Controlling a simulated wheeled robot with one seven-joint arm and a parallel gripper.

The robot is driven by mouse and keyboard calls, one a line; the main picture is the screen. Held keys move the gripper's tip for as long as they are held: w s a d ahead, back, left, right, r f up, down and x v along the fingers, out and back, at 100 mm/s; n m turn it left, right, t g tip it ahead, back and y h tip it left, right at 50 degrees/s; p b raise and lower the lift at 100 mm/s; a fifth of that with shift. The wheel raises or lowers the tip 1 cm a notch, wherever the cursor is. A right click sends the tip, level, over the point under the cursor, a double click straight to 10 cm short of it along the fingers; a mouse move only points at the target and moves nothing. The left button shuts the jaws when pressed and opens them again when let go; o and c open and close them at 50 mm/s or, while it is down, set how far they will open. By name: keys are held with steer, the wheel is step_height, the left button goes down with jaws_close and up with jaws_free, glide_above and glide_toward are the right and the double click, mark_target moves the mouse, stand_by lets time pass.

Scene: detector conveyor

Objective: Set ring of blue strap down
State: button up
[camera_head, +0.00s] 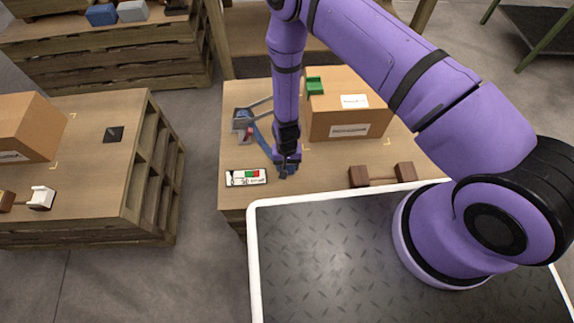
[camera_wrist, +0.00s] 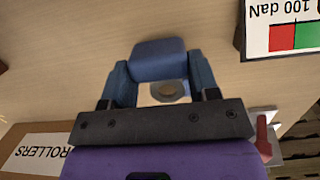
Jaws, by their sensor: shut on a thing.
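My gripper (camera_head: 287,168) is low over the front part of the middle table. It is shut on the ring of the blue strap (camera_head: 261,139). In the wrist view a blue piece and a pale plate with a round grey ring (camera_wrist: 168,90) sit between my two blue fingers (camera_wrist: 160,82). The strap runs back and left from my gripper toward a grey-blue device (camera_head: 241,119) with a red part (camera_head: 247,134). I cannot tell whether the ring touches the tabletop (camera_head: 320,158).
A gauge card (camera_head: 246,177) marked 100 daN lies just left of my gripper.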

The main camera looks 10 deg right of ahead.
steer(key=shift+f, duration=0.4)
steer(key=shift+f, duration=0.1)
steer(key=o, duration=1)
step_height(320, 180, up, 12)
steer(key=w, duration=0.2)
